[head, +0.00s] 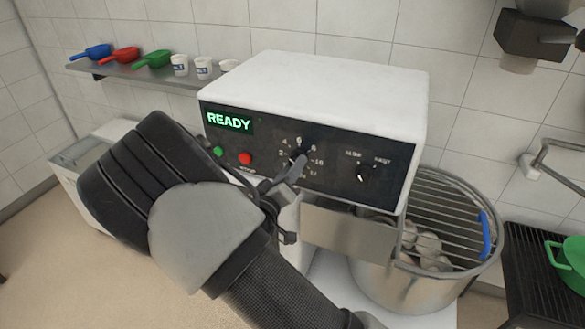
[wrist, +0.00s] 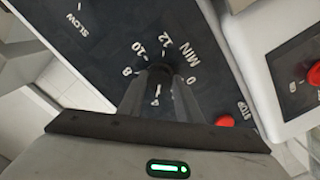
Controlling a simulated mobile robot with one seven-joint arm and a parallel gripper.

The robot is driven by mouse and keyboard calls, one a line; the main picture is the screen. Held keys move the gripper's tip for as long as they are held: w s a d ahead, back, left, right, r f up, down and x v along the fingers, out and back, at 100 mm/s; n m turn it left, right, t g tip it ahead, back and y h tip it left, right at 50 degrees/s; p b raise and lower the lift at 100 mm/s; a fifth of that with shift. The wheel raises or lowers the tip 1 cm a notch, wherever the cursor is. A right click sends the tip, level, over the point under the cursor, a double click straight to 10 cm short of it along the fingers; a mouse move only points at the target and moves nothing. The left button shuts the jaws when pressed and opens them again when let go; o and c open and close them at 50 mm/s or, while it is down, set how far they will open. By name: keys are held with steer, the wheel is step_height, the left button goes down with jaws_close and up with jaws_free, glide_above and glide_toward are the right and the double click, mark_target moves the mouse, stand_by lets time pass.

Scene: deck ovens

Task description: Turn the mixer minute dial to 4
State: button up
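The mixer's minute dial (wrist: 160,70) is a small dark knob ringed by white numbers on the black control panel. In the wrist view, 8, 10, 12, MIN and 0 show around it. My gripper (wrist: 159,82) has one finger on each side of the knob, and the fingers appear closed against it. In the head view my gripper (head: 298,164) reaches the dial from below left and covers part of the knob and its lower numbers. The knob's pointer is hidden or too dark to read. The mixer (head: 330,85) display (head: 229,122) reads READY in green.
A green button (head: 217,151) and a red stop button (head: 245,159) sit left of the dial. A slow/fast knob (head: 362,173) is to its right. The mixing bowl (head: 420,285) with a wire guard stands below right. A wall shelf (head: 130,72) holds scoops and cups.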

steer(key=o, duration=0.4)
steer(key=shift+o, duration=0.2)
steer(key=b+v, duration=0.1)
steer(key=v, duration=1.6)
steer(key=shift+s+b, duration=0.2)
steer(key=shift+b, duration=0.15)
steer(key=shift+a+r, duration=0.1)
